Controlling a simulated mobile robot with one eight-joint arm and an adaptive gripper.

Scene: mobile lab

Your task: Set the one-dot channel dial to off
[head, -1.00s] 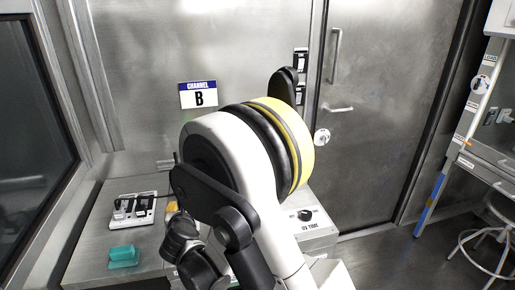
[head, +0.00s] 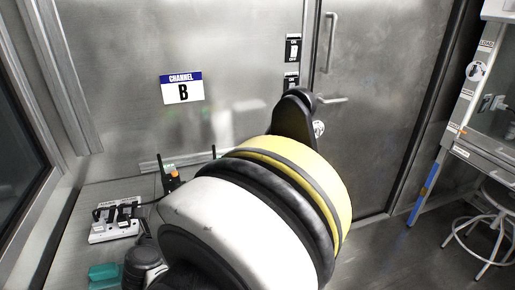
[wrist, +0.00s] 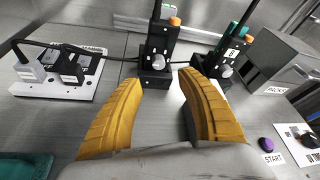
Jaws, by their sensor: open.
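Two black radio-like units stand upright in the wrist view. The left unit (wrist: 157,45) has an orange knob (wrist: 175,21), a green part beside it and a pale round knob (wrist: 158,62) low on its front. The dot marks are too small to tell which unit has one dot. My gripper (wrist: 160,80) is open and empty, its yellow fingers in front of the left unit. In the head view the left unit (head: 171,182) shows and my arm hides the gripper.
A teal block (wrist: 24,166) is at lower left. A grey box marked PACKS (wrist: 285,62) stands right. A purple START button (wrist: 266,144) and black dial (wrist: 309,140) are at lower right.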

